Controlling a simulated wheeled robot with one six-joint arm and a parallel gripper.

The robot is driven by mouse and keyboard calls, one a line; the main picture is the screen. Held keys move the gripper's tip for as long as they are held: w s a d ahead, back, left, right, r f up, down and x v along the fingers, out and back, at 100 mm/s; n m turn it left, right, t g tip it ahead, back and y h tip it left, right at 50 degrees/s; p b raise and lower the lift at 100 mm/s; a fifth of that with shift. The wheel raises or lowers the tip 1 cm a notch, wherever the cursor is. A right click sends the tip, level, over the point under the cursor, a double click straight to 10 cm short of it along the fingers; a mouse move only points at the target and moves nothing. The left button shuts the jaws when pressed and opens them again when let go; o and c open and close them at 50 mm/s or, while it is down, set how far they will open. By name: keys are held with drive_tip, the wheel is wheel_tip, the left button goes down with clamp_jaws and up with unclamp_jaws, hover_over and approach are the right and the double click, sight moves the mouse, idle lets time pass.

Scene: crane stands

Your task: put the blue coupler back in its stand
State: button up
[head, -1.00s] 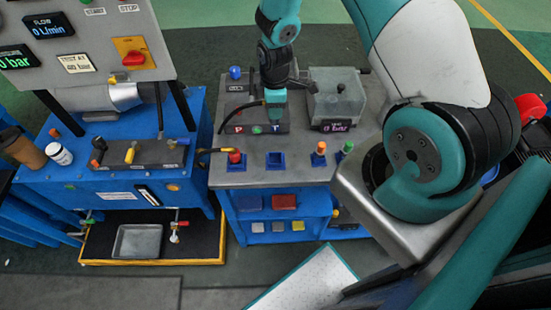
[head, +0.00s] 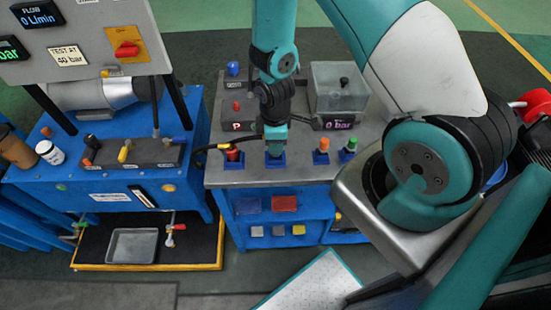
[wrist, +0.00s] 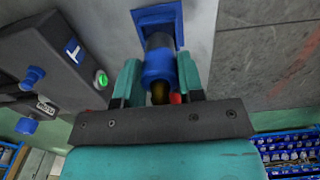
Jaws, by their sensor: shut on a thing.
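My gripper (head: 275,143) points down over the blue stand (head: 275,163) at the front of the grey bench, between the red and orange couplers. In the wrist view, my teal fingers (wrist: 159,75) are shut on the blue coupler (wrist: 158,68). Its blue collar lies between the fingers, and its grey end points at the square blue stand (wrist: 171,12). The grey end overlaps the stand's opening; I cannot tell how deep it sits. In the head view my fingers hide the coupler.
A red coupler (head: 233,153) with a black hose stands to the left. Orange (head: 320,144) and green (head: 349,144) couplers stand to the right. A clear box (head: 338,90) is behind, beside a dark port block (head: 238,112). A blue pump bench (head: 110,180) is further left.

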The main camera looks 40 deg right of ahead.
idle(0.4)
drive_tip(key=shift+f+b, duration=1.2)
drive_tip(key=shift+f, duration=0.3)
drive_tip(key=o, duration=1.1)
drive_tip(key=shift+c, duration=0.2)
drive_tip(key=shift+r, duration=0.1)
drive_tip(key=shift+r+p, duration=2.1)
drive_tip(key=shift+r, duration=0.45)
drive_tip(key=shift+f, duration=0.1)
wheel_tip(320, 180, up, 18)
drive_tip(key=b, duration=0.1)
drive_tip(key=shift+f+b, duration=0.25)
drive_tip(key=shift+b, duration=0.1)
